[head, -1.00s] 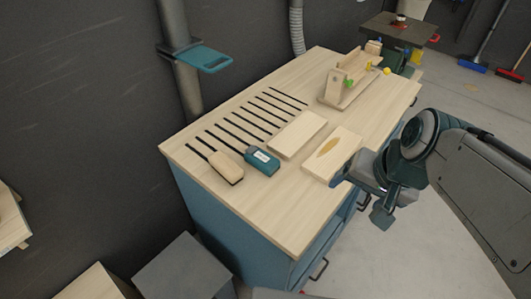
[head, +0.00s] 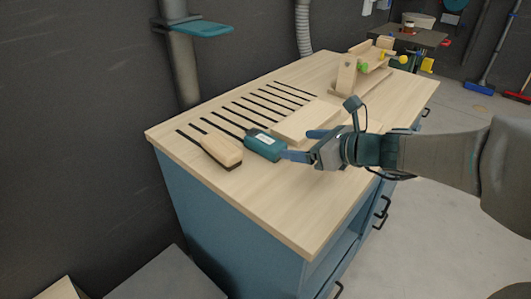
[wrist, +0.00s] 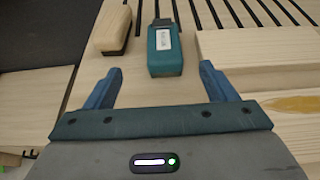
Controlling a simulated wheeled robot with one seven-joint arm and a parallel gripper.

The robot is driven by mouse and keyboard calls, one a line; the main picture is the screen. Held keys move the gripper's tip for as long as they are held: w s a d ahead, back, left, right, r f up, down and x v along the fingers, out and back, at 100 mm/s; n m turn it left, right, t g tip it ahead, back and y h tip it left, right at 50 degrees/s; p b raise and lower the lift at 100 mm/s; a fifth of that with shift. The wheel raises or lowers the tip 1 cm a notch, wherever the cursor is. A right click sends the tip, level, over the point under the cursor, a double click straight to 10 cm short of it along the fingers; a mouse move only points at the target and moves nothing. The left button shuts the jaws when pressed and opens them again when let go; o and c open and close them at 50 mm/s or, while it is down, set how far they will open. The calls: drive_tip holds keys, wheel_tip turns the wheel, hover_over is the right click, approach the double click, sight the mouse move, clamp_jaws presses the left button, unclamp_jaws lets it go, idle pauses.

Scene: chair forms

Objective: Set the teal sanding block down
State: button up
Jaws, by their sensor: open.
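The teal sanding block (head: 264,145), with a white label, rests on the wooden bench top (head: 240,200). In the wrist view the teal block (wrist: 164,55) lies just beyond the fingertips, roughly midway between them. My gripper (head: 300,145) is open and low over the bench, to the right of the block in the head view. In the wrist view my gripper (wrist: 158,80) shows its two blue fingers spread apart with nothing between them. The block's near end appears clear of the fingers. Whether one fingertip touches it in the head view I cannot tell.
A wooden sanding block (head: 221,151) with a dark base sits left of the teal one. Dark slots (head: 240,117) run behind them. A pale board (head: 306,121) lies close behind my gripper. A wooden jig (head: 365,68) stands at the far end. The bench's front left is clear.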

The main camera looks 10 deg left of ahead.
sight(268, 140)
drive_tip(key=b+x, duration=0.1)
drive_tip(key=x, duration=0.7)
drive_tip(key=shift+s, duration=0.1)
drive_tip(key=shift+w+b+x, duration=0.2)
drive_tip(key=shift+b+x, duration=0.25)
drive_tip(key=shift+x, duration=2.2)
drive_tip(key=shift+d, duration=0.15)
drive_tip(key=shift+c, duration=0.4)
drive_tip(key=c, duration=1.1)
